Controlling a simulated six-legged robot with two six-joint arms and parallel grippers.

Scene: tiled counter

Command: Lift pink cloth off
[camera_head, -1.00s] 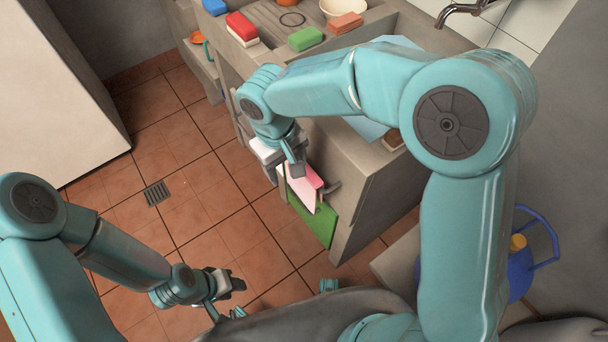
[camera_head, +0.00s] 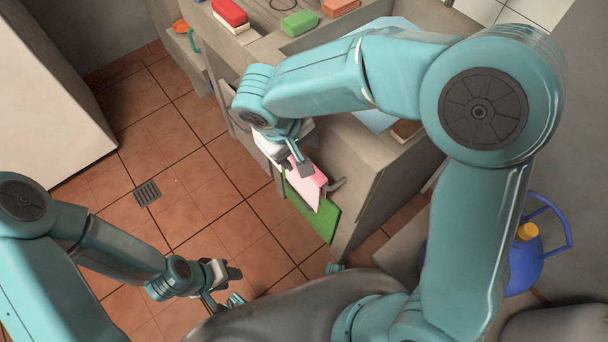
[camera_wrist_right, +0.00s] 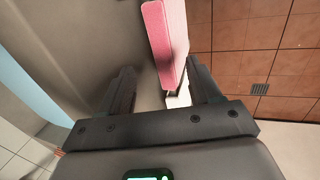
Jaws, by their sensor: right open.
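The pink cloth (camera_head: 318,182) hangs at the front of the counter, beside a green cloth (camera_head: 312,208). In the right wrist view the pink cloth (camera_wrist_right: 170,40) runs down from the top, its near end close to the right-hand finger. My right gripper (camera_wrist_right: 163,85) is open; a white piece (camera_wrist_right: 180,98) shows between its fingers, below the pink cloth. In the head view my right gripper (camera_head: 298,158) is right at the pink cloth and partly covers it. Whether they touch is unclear. My left gripper (camera_head: 226,286) is open and empty, low over the floor.
The counter top holds a red sponge (camera_head: 230,12), a green sponge (camera_head: 299,23) and an orange block (camera_head: 340,6). A blue watering can (camera_head: 524,262) stands at the right. The tiled floor (camera_head: 200,215) on the left is clear, with a drain (camera_head: 147,193).

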